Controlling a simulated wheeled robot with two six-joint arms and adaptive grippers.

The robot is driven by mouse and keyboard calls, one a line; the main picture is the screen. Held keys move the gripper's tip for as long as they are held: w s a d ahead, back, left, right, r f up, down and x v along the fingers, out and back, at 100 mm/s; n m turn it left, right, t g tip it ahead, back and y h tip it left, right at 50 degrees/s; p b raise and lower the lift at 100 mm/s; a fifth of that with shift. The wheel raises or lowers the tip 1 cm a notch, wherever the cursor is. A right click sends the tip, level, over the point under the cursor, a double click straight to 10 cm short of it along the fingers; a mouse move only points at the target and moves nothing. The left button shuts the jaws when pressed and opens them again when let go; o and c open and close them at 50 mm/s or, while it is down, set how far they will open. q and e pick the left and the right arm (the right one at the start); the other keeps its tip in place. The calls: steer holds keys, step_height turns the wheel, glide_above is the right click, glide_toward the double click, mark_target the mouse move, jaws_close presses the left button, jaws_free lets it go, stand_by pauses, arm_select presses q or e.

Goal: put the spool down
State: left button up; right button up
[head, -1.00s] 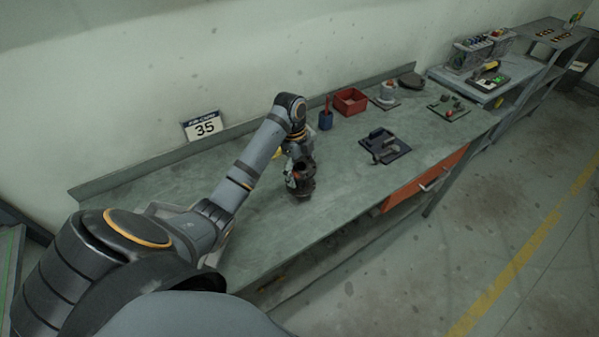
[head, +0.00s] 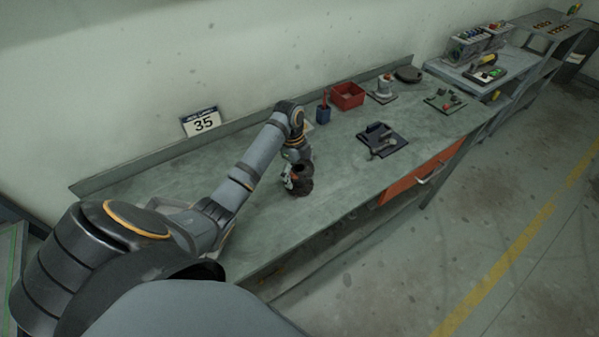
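My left arm reaches in from the left over the green-grey workbench (head: 250,225). My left gripper (head: 291,173) is low over the middle of the bench, pointing down. A dark, rounded piece that looks like the spool (head: 301,187) is right at the gripper, at or just above the bench top. The gripper and wrist partly hide it. The fingers are too small and dark to tell whether they are closed on it or apart. My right gripper is not in view.
A black fixture plate (head: 383,141) lies to the right. Bare bench surrounds the gripper; the front edge is near.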

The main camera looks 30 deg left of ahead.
mark_target(299, 167)
arm_select(q)
steer(key=r, duration=0.1)
steer(key=r+b, duration=0.1)
steer(key=r, duration=0.1)
steer(key=shift+w+a+r, duration=0.1)
steer(key=shift+a+r, duration=0.15)
steer(key=shift+a, duration=0.1)
step_height(299, 167, up, 3)
steer(key=shift+a+r+p, duration=0.1)
steer(key=shift+a+p, duration=0.05)
steer(key=shift+p, duration=0.25)
steer(key=r+p, duration=0.4)
steer(key=r, duration=0.1)
steer(key=shift+s+a+r+p, duration=0.2)
steer(key=shift+a+r+p, duration=0.05)
steer(key=shift+a+p, duration=0.15)
steer(key=shift+w+f, duration=0.1)
